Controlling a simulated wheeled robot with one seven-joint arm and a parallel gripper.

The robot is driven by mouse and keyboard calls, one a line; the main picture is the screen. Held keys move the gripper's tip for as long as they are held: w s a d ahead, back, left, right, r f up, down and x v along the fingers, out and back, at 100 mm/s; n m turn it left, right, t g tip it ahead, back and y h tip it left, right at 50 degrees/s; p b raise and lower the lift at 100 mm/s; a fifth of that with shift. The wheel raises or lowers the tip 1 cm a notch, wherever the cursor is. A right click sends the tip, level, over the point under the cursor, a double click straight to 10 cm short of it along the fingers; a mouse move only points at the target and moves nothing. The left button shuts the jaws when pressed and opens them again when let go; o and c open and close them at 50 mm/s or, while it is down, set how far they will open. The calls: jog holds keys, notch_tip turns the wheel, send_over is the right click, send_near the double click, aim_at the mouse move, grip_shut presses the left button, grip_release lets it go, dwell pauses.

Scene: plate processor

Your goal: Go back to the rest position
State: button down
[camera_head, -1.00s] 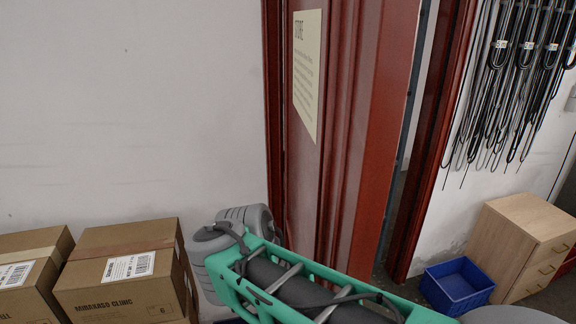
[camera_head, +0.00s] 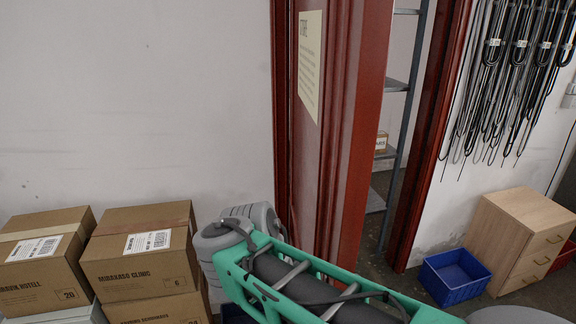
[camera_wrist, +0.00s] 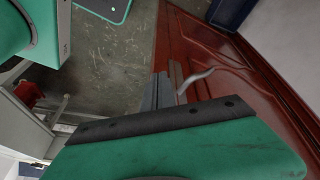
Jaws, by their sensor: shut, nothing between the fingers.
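My gripper (camera_wrist: 163,92) shows in the wrist view, its grey fingers shut and empty above a wide green body with a black strip. Just right of the fingers is a curved silver door handle (camera_wrist: 197,80) on the red panelled door (camera_wrist: 240,95). I cannot tell whether the fingers touch the handle. In the head view the red door (camera_head: 340,150), with a paper sign on it, stands ajar. My green and grey arm (camera_head: 300,285) lies low in front of it, and my gripper is hidden there.
Cardboard boxes (camera_head: 140,268) are stacked at the lower left. Metal shelving (camera_head: 397,120) shows through the door gap. A blue bin (camera_head: 455,277) and a wooden drawer cabinet (camera_head: 520,240) stand at the right, below hanging black cables (camera_head: 510,80). Bare floor shows in the wrist view (camera_wrist: 115,60).

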jog(key=s+a+f+n+y, duration=0.25)
jog(key=s+f+n, duration=0.45)
jog(key=n, duration=0.8)
jog(key=w+d+r+m+t, duration=0.1)
jog(key=d+r+m, duration=0.1)
jog(key=d, duration=0.6)
jog(key=w+d+r+m+t, duration=0.1)
jog(key=d+r+m, duration=0.2)
jog(key=d, duration=0.5)
jog(key=shift+w+m+y, duration=0.35)
jog(key=shift+m+y, duration=0.05)
jog(key=shift+y, duration=0.05)
jog(key=shift+d+r, duration=0.1)
jog(key=shift+d, duration=0.1)
